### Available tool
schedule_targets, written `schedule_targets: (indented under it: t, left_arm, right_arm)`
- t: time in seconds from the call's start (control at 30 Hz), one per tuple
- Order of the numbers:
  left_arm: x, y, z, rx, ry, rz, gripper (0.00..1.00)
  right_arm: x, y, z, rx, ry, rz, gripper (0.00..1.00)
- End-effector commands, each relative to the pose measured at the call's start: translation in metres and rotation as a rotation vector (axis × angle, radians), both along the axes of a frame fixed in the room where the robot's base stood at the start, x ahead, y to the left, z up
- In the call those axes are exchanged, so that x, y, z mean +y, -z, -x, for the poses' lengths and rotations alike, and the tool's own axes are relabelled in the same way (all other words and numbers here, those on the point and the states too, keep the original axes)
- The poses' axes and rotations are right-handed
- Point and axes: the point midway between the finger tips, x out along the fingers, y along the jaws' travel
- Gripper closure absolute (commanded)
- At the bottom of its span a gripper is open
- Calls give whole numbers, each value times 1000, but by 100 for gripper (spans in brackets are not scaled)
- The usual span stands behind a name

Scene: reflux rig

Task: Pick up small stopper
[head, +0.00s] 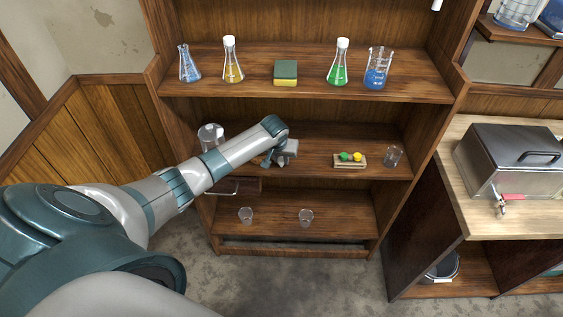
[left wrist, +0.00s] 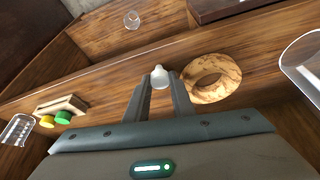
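A small white stopper (left wrist: 160,76) shows in the left wrist view, between the fingertips of my left gripper (left wrist: 160,88). The fingers stand a little apart with the stopper filling most of the gap; I cannot tell whether both press on it. In the head view my left gripper (head: 285,152) is at the middle shelf, and the white stopper cannot be made out there. A small tray (head: 350,161) to its right holds a green stopper (head: 344,156) and a yellow stopper (head: 357,157). My right gripper is not in view.
A cork ring (left wrist: 212,78) lies close beside the white stopper. A glass vessel (head: 210,136) stands to the left on the middle shelf and a beaker (head: 393,155) at its right end. Flasks and a sponge (head: 286,73) stand on the upper shelf (head: 310,92).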

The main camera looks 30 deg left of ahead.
Motion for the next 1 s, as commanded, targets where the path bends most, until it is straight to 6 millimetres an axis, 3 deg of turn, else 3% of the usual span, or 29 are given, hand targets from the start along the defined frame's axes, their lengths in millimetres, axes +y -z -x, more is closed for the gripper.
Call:
schedule_targets:
  t: [0.47, 0.77, 1.0]
  left_arm:
    - [0, -4, 0, -1, 0, 0, 100]
    - [0, -33, -2, -6, 2, -1, 100]
    - [-14, -32, 38, 0, 3, 0, 100]
  right_arm:
    - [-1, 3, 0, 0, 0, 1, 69]
    - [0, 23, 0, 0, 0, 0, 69]
    - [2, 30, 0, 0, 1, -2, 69]
